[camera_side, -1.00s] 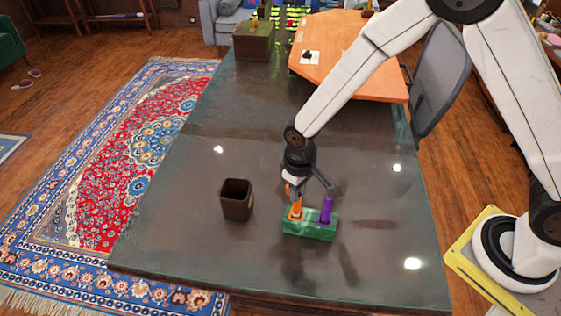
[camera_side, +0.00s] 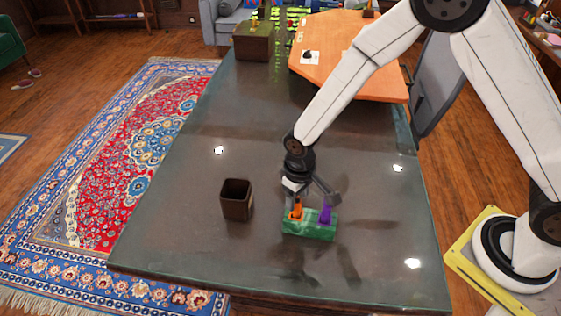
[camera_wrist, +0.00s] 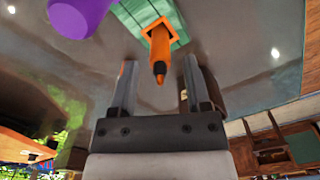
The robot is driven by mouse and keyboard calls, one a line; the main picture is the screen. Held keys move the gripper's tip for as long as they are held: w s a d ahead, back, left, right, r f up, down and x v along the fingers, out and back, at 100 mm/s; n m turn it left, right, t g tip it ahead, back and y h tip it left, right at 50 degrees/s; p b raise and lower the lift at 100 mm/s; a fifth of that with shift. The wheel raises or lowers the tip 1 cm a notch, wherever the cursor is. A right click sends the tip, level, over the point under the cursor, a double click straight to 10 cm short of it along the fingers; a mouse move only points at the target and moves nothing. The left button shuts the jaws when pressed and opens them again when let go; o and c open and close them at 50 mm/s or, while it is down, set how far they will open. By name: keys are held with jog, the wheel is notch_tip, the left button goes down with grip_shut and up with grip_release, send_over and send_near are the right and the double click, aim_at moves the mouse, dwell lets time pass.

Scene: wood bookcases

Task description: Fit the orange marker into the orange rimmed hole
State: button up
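The orange marker (camera_wrist: 159,55) stands upright in the orange rimmed hole (camera_wrist: 147,27) of a green block (camera_side: 309,229); the marker also shows in the side view (camera_side: 297,210). A purple marker (camera_side: 325,215) stands in the same block to its right and shows at the top left of the wrist view (camera_wrist: 78,14). My gripper (camera_wrist: 160,66) is open above the block, with its two fingers apart on either side of the orange marker's upper end. Gaps show between the marker and both fingers. The marker's lower end is hidden in the hole.
A dark brown open cup (camera_side: 237,200) stands left of the block on the dark glossy table (camera_side: 200,240). A brown box (camera_side: 252,42) is at the table's far end, near an orange desk (camera_side: 340,30). The table around the block is mostly clear.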

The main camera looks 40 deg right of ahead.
jog(key=shift+r, duration=0.15)
notch_tip(320, 180, up, 12)
dwell(0.9)
jog(key=shift+d, duration=0.1)
dwell(0.4)
jog(key=s+d+r+m+t, duration=0.1)
jog(key=s+d+m+t, duration=0.1)
jog(key=s+d, duration=0.8)
jog(key=d, duration=0.3)
jog(key=shift+s+d+t, duration=0.25)
jog(key=shift+d+t, duration=0.05)
jog(key=shift+d, duration=0.1)
